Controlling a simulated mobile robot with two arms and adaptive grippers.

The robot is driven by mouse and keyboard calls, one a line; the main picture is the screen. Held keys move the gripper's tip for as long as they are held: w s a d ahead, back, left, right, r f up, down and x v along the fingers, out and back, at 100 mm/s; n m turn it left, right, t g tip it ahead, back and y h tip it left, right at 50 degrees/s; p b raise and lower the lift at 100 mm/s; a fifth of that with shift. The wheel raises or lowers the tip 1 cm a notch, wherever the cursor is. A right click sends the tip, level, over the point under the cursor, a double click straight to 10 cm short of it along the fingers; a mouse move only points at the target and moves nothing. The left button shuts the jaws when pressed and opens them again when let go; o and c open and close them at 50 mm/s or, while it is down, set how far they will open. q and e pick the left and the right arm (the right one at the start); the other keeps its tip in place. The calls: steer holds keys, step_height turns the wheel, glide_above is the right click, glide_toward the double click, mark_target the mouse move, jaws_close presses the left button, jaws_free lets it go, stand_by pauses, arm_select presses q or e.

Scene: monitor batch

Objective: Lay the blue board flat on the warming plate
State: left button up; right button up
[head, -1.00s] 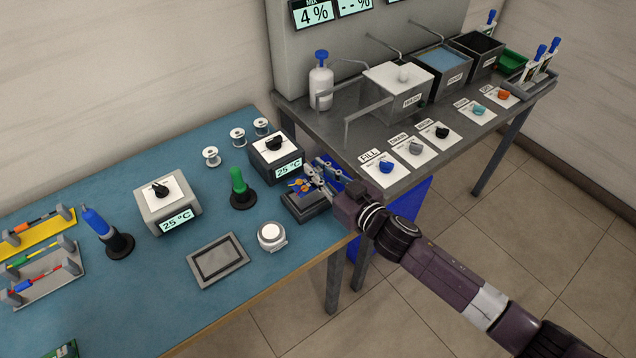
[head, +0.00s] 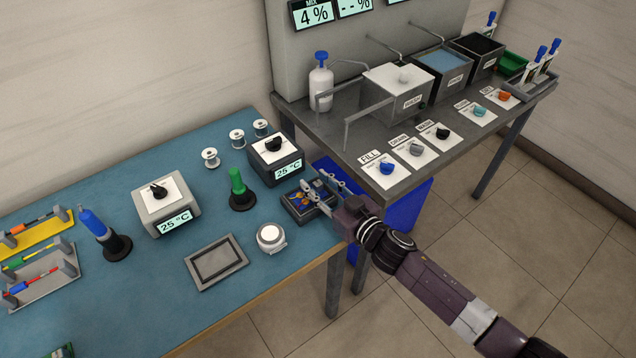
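The small blue board (head: 297,199), with orange parts on it, lies on top of a low dark block that looks like the warming plate (head: 303,217). The board looks flat, though my fingers cover part of it. My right gripper (head: 315,180) reaches in from the right, at the board's right side. Its two pale fingers are spread apart, and I see nothing held between them. Whether a finger still touches the board is too small to tell. My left gripper is not in view.
A dark controller (head: 276,160) reading 25 °C stands behind the plate. A green-handled tool (head: 239,190), a round white-topped pot (head: 271,238) and a grey framed pad (head: 216,262) are nearby. The metal bench (head: 440,150) with knobs and tanks is to the right.

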steer(key=shift+r, duration=0.25)
steer(key=v, duration=1.2)
steer(key=shift+f, duration=0.15)
